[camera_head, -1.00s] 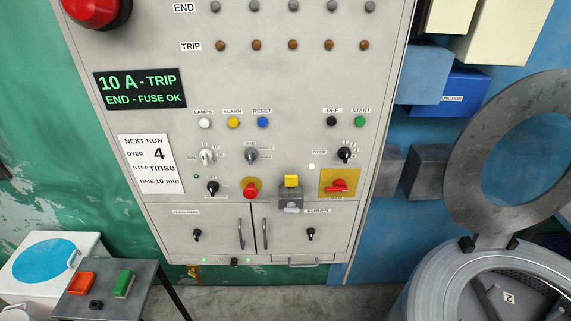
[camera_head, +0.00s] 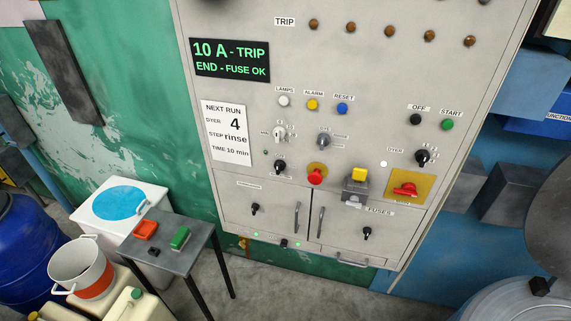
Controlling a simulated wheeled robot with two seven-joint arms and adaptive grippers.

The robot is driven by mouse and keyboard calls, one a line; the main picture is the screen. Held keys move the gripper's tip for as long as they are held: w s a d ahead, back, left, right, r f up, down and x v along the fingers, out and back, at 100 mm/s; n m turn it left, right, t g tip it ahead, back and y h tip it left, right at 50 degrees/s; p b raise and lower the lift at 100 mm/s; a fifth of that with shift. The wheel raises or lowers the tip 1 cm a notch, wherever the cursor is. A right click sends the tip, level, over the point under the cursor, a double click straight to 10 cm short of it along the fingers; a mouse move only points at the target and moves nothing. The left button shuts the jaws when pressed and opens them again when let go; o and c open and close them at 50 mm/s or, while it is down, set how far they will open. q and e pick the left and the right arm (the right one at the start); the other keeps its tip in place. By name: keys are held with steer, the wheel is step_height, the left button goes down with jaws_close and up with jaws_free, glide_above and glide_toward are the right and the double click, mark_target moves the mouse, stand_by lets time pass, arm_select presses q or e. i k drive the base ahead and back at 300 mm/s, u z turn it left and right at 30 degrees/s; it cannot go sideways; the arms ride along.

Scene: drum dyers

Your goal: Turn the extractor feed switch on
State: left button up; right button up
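The grey control cabinet (camera_head: 300,75) fills the middle of the head view. No label that I can read says extractor feed, so I cannot tell which switch it is. Candidates are small black knobs: one below the lamp selector (camera_head: 280,167), one on the lower left door (camera_head: 255,208), one on the lower right door (camera_head: 367,232) and one at the bottom edge (camera_head: 284,244). A red rotary handle (camera_head: 405,190) lies across a yellow plate. Neither of my grippers shows in the view.
A small grey table (camera_head: 185,250) with an orange box (camera_head: 146,230) and a green box (camera_head: 180,238) stands left of the cabinet. Buckets and a blue drum (camera_head: 25,250) crowd the lower left. A large metal drum (camera_head: 500,295) is at lower right. Floor shows below the cabinet.

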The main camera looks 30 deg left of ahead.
mark_target(280, 165)
steer(key=k, duration=1.3)
steer(key=u, duration=0.6)
steer(key=i, duration=0.6)
steer(key=u, duration=0.5)
steer(key=i, duration=1.2)
steer(key=z, duration=0.65)
